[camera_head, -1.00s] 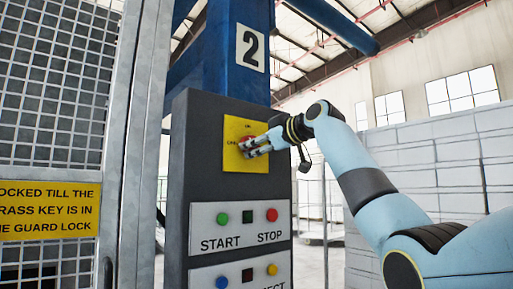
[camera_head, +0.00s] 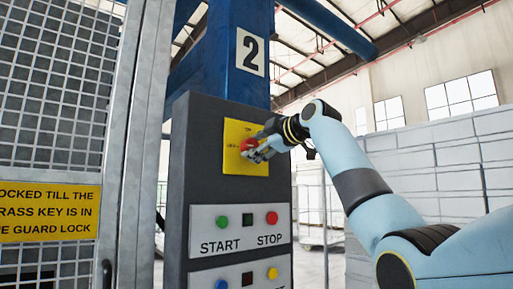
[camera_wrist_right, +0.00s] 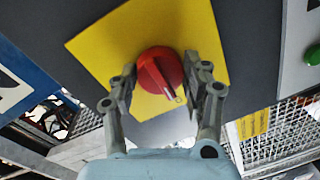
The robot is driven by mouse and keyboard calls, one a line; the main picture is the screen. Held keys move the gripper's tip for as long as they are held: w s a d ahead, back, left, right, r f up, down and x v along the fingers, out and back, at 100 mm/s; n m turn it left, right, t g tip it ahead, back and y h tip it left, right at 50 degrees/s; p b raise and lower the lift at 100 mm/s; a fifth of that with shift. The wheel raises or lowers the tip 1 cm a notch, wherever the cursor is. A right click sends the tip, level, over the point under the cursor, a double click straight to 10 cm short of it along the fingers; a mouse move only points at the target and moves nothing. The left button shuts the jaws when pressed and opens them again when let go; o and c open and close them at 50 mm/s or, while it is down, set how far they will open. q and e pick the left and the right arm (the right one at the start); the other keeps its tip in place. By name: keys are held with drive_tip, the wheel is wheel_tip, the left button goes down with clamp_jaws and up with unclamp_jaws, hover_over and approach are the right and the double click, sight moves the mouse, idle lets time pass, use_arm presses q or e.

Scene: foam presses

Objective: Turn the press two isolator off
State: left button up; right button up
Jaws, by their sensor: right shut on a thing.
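The press two isolator is a round red rotary knob (camera_head: 249,145) on a yellow plate (camera_head: 232,165), high on a dark grey control column under the sign "2". In the right wrist view the red knob (camera_wrist_right: 158,72) shows a raised grip bar with a pale mark at its lower right end. My right gripper (camera_head: 255,151) is at the knob, coming from the right. In the right wrist view its two fingers (camera_wrist_right: 160,88) stand on either side of the knob, shut on it. The plate's lettering is partly hidden and too small to read fully. My left gripper is not in view.
Below the plate, a white panel (camera_head: 240,236) carries START and STOP buttons, with another button panel (camera_head: 238,276) under it. A grey mesh guard (camera_head: 62,85) with a yellow notice (camera_head: 48,213) stands at left. Stacked white blocks (camera_head: 440,180) fill the right background.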

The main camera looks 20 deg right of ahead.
idle(0.3)
drive_tip(key=o, duration=1.2)
drive_tip(key=shift+c, duration=0.2)
drive_tip(key=v, duration=1.2)
